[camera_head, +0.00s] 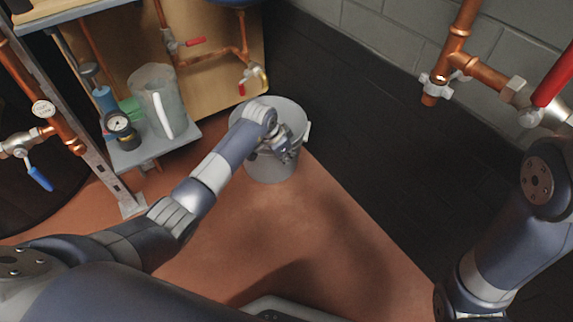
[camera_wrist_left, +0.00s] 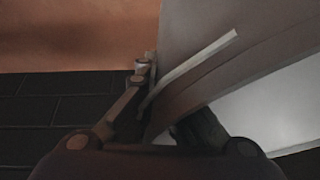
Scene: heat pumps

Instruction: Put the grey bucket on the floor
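The grey bucket (camera_head: 268,170) is upright or nearly so, low over the reddish floor (camera_head: 290,215) by the dark wall. I cannot tell whether its base touches the floor. My left gripper (camera_head: 283,148) is at the bucket's near right rim, partly covering it. In the left wrist view the two fingers (camera_wrist_left: 170,98) lie on either side of the wall of the bucket (camera_wrist_left: 270,112), shut on it; the exact contact is dark. My right arm shows at the right edge, but its gripper is out of view.
A small grey shelf (camera_head: 150,152) with a clear jug (camera_head: 152,92) and a pressure gauge (camera_head: 118,122) stands left of the bucket. Copper pipes (camera_head: 462,50) with valves run at upper right and left. The floor in front of the bucket is clear.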

